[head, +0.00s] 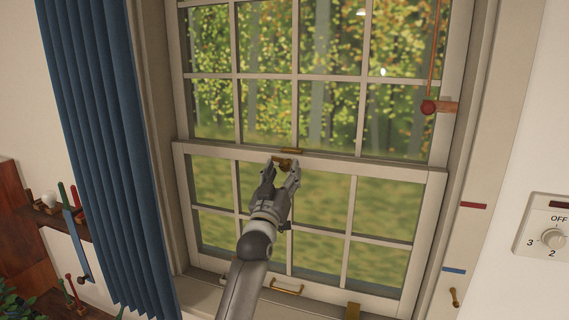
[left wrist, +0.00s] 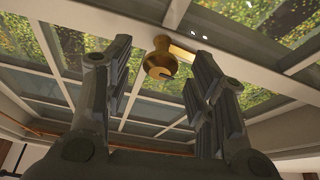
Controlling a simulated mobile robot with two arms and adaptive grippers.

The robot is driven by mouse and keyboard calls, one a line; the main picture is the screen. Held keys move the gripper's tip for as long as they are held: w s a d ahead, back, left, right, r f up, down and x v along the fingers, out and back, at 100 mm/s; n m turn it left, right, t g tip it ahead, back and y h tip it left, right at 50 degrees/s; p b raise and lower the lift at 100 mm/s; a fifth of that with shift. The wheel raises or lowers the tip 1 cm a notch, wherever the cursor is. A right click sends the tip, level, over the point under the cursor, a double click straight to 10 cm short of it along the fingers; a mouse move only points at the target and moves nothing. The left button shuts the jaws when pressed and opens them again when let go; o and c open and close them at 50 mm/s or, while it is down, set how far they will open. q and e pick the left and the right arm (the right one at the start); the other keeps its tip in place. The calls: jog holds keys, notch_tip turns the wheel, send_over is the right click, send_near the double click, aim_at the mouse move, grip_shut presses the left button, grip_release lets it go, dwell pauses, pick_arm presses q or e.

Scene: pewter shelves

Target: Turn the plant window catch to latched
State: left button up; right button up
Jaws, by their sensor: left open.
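The brass window catch (head: 284,162) sits at the middle of the window's meeting rail, partly hidden by my gripper in the head view. In the left wrist view the catch (left wrist: 160,61) shows as a rounded brass piece, seen from below, between my two fingers. A flat brass plate (head: 291,151) lies just above it on the upper sash. My left gripper (head: 282,174) is open just below and in front of the catch; in the wrist view its fingers (left wrist: 161,75) stand apart on either side, with no contact visible. My right gripper is out of view.
A blue curtain (head: 100,130) hangs left of the window. A red ball on a cord (head: 428,107) hangs by a wooden bracket at right. A brass handle (head: 287,288) is on the lower sash. A dial panel (head: 553,238) is at far right, a tool shelf (head: 52,222) at left.

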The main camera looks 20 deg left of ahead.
pick_arm(q)
jog(key=shift+x, duration=1)
jog(key=c, duration=1)
